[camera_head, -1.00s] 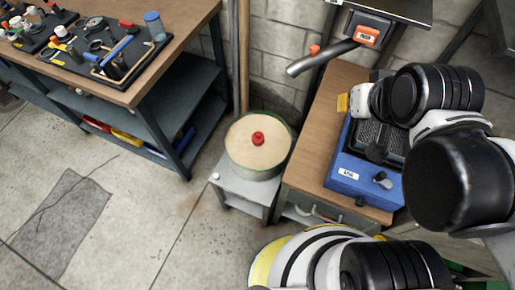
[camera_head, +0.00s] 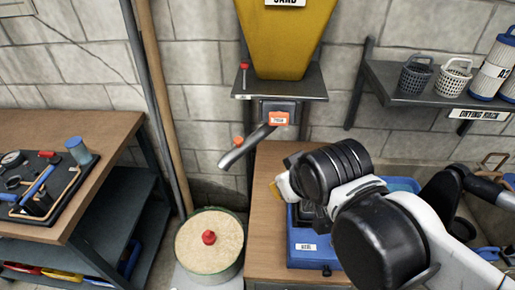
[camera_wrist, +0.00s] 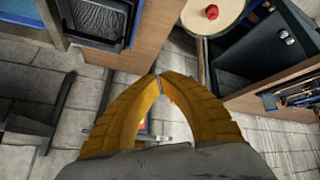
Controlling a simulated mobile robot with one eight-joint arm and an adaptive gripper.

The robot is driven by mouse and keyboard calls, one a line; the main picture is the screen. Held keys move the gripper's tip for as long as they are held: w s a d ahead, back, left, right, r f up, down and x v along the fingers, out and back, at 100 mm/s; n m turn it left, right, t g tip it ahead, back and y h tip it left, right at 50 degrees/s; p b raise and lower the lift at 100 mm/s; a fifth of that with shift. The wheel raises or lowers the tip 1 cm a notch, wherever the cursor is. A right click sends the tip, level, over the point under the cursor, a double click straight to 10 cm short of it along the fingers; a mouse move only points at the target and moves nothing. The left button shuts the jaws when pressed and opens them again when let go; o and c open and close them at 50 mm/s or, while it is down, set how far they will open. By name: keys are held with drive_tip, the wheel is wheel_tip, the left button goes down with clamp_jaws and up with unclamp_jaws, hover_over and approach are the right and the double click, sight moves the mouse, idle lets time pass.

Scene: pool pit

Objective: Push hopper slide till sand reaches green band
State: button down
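The yellow hopper (camera_head: 287,42) with a SAND label stands on a grey shelf at the upper middle of the head view. Below it is a dark block with an orange labelled front (camera_head: 279,118). A grey spout (camera_head: 245,149) with an orange knob slopes down-left from it. A round greenish tub (camera_head: 228,272) with a sand-coloured top and red knob stands lower left; the wrist view shows it too (camera_wrist: 228,18). My gripper (camera_wrist: 158,75) has yellow fingers with tips together and nothing visible between them. In the head view it is mostly hidden behind my arm, apart from the spout.
A blue box (camera_head: 306,250) sits on the wooden bench (camera_head: 265,225) beneath my arm. A tool-covered workbench (camera_head: 105,145) stands left. The drying rack (camera_head: 405,97) with baskets and cartridges is on the right wall. Poles (camera_head: 160,105) lean between workbench and hopper.

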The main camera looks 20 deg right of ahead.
sight(275, 124)
drive_tip(key=w+r+n+t+h, duration=0.1)
drive_tip(key=w+n+t+h, duration=0.1)
drive_tip(key=n, duration=1.2)
drive_tip(key=w+r+n+t+h, duration=0.1)
drive_tip(key=w+n+t+h, duration=0.2)
drive_tip(key=n, duration=1.2)
drive_tip(key=w+d+t+p, duration=0.1)
drive_tip(key=w, duration=0.2)
drive_tip(key=shift+w+r, duration=0.15)
drive_tip(key=b+x, duration=0.1)
drive_tip(key=x, duration=0.3)
drive_tip(key=b+x, duration=0.2)
drive_tip(key=x, duration=0.2)
drive_tip(key=r+b+x, duration=0.1)
drive_tip(key=x, duration=0.4)
drive_tip(key=shift+w+b, duration=0.2)
drive_tip(key=shift+b, duration=0.2)
drive_tip(key=shift+w+d, duration=0.15)
drive_tip(key=shift+w, duration=0.2)
